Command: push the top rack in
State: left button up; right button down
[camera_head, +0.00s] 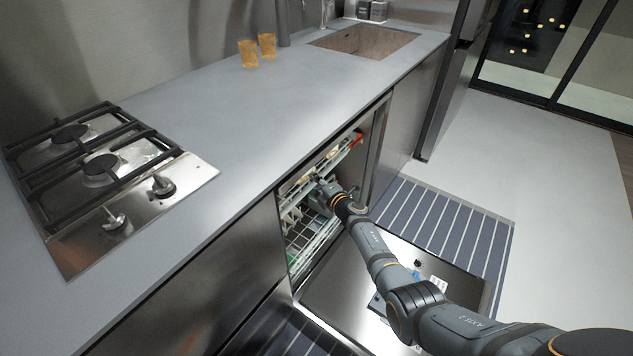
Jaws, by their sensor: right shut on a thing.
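The top rack (345,150) of the dishwasher shows under the counter, with a red strip along its edge near the right side of the opening. My right gripper (322,190) is at the rack's front, shut on the top rack; the fingertips are small and partly hidden by the arm. Below it the lower rack (303,237) holds light-coloured dishes. The dishwasher door (335,300) is folded down flat in front, and my right arm passes over it. My left gripper does not show.
The grey counter (230,120) overhangs the opening. A striped runner (455,225) lies on the floor, around the open door. The floor at right is clear.

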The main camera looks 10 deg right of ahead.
jog(key=c, duration=1.3)
grip_release()
jog(key=shift+a, duration=0.1)
jog(key=shift+s+d, duration=0.2)
jog(key=shift+s, duration=0.15)
jog(key=v, duration=1.1)
jog(key=shift+s+a+r, duration=0.1)
jog(key=shift+r, duration=0.1)
